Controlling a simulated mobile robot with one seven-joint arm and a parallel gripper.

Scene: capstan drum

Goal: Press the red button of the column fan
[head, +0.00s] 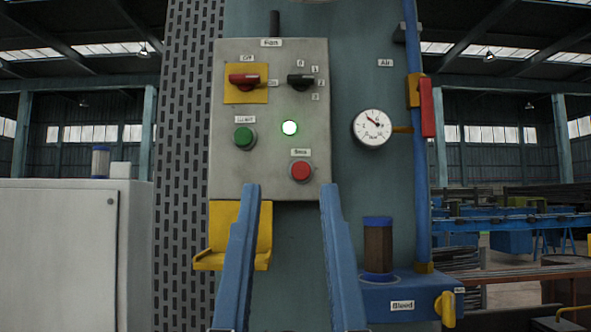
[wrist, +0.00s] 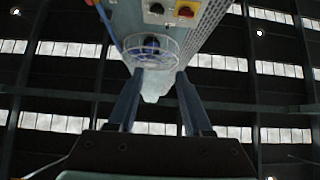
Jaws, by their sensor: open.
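The red button (head: 301,171) is a round knob in a grey collar at the lower right of the grey fan panel (head: 225,150), under a small label that looks like "Stop". A green button (head: 244,137) is to its upper left, and a green lamp (head: 289,127) between them is lit. My gripper (head: 289,187) is open and empty, with two blue fingers wide apart. Its tips overlap the panel's lower edge, just below the red button, which is closer to the right finger. The distance to the panel is unclear. In the wrist view, my gripper (wrist: 160,73) frames the column; the red button is not identifiable there.
Above the buttons are a red rotary switch (head: 244,80) on a yellow plate and a black selector (head: 300,80). A gauge (head: 371,127), a blue pipe (head: 417,180) and a red lever (head: 427,106) are at right. A yellow bracket (head: 222,220) is below the panel.

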